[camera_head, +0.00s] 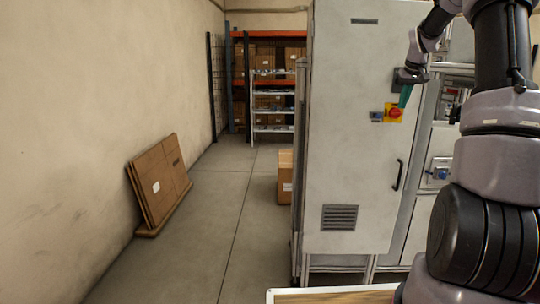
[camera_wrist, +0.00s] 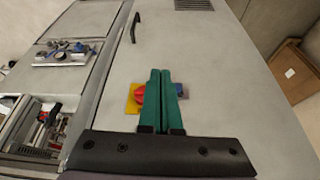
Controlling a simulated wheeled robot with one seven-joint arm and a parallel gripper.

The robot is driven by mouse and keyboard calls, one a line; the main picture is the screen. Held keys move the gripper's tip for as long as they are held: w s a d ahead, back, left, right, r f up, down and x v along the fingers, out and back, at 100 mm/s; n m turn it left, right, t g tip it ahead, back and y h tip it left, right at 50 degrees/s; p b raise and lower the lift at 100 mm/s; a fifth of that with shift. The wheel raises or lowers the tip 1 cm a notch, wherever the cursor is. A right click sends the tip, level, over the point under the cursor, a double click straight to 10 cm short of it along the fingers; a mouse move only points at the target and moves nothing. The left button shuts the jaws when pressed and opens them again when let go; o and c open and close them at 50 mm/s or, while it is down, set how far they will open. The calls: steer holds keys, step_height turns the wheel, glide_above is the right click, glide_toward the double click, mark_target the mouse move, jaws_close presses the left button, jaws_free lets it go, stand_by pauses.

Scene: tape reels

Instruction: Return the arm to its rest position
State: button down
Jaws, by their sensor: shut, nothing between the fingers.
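My arm (camera_head: 495,130) rises along the right side of the head view and bends over at the top. My gripper (camera_head: 404,97) hangs from its end, in front of the grey cabinet near the red and yellow switch. In the wrist view its two green fingers (camera_wrist: 160,88) lie side by side, shut with nothing between them. The fingers partly cover the red and yellow switch (camera_wrist: 136,97) on the cabinet door. In the head view the switch (camera_head: 394,113) shows just below and left of the fingertips. I cannot tell whether they touch it.
The tall grey cabinet (camera_head: 345,160) stands close ahead, with a black handle (camera_head: 398,175). Flattened cardboard (camera_head: 160,182) leans on the left wall. A carton (camera_head: 285,178) and shelves (camera_head: 272,100) stand farther back.

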steer(key=s+a+r+t, duration=0.1)
steer(key=s+a+r, duration=0.4)
steer(key=s+a, duration=0.35)
steer(key=s+a+r, duration=0.5)
steer(key=s+a, duration=0.3)
steer(key=s, duration=0.1)
steer(key=s+a+f+y, duration=0.1)
steer(key=s+a, duration=0.2)
steer(key=s, duration=0.4)
steer(key=s+a+f+m+t, duration=0.1)
steer(key=s+a+f, duration=0.1)
steer(key=s, duration=0.6)
steer(key=s+a+f+m+y, duration=0.1)
steer(key=s+a, duration=0.3)
steer(key=s, duration=0.3)
steer(key=shift+s+a+f+y, duration=0.2)
steer(key=shift+s+y, duration=0.1)
steer(key=shift+s, duration=0.1)
steer(key=shift+d, duration=0.1)
